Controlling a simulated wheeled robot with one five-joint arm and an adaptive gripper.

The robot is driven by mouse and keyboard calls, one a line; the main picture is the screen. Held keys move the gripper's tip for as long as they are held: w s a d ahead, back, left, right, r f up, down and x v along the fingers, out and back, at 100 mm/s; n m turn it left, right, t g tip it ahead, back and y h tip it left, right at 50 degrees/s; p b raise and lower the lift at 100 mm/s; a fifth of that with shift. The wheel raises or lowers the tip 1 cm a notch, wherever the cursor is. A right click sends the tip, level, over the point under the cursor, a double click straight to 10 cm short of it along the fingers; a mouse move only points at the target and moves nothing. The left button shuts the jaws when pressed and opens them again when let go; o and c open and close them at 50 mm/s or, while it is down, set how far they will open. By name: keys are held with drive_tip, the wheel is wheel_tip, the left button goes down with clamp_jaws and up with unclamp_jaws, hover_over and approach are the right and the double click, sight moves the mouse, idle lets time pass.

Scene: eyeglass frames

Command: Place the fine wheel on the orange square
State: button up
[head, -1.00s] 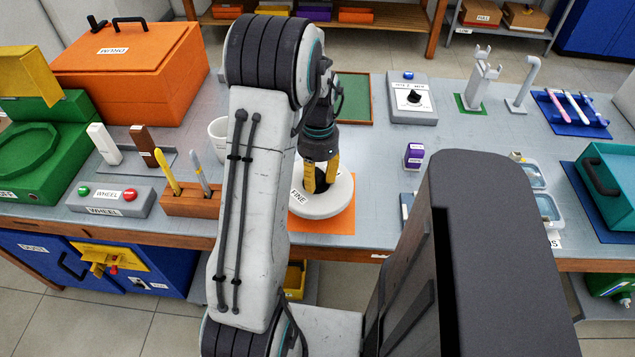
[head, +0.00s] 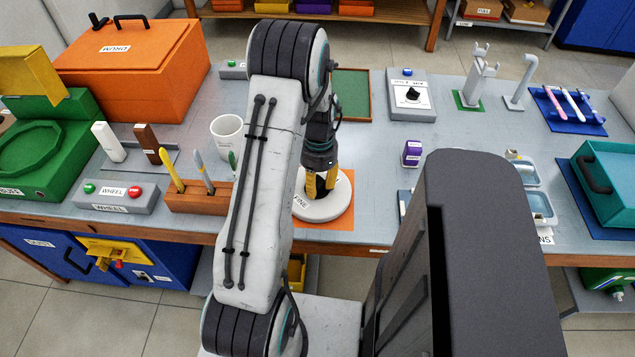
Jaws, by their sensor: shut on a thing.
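The fine wheel (head: 325,209) is a thick pale disc with a dark centre and a "FINE" label on its left side. It is over the orange square (head: 344,221), which shows along the right side and front of the wheel. My gripper (head: 320,190), with yellow fingers, is shut on the wheel at its middle. I cannot tell whether the wheel rests flat on the square or is slightly above it. My arm hides the wheel's left edge and part of the square.
A wooden holder with upright tools (head: 198,198) and a white mug (head: 227,134) stand left of my arm. A small purple block (head: 411,153) is to the right. A control box with a dark knob (head: 410,95) is behind. Grey table surface is clear between the square and the purple block.

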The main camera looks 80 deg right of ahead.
sight(319, 177)
drive_tip(key=o, duration=1.2)
drive_tip(key=r, duration=0.4)
drive_tip(key=r+b, duration=0.1)
drive_tip(key=r, duration=0.3)
drive_tip(key=d+r+b, duration=0.1)
drive_tip(key=r, duration=0.3)
drive_tip(key=shift+s, duration=0.15)
drive_tip(key=shift+n, duration=0.3)
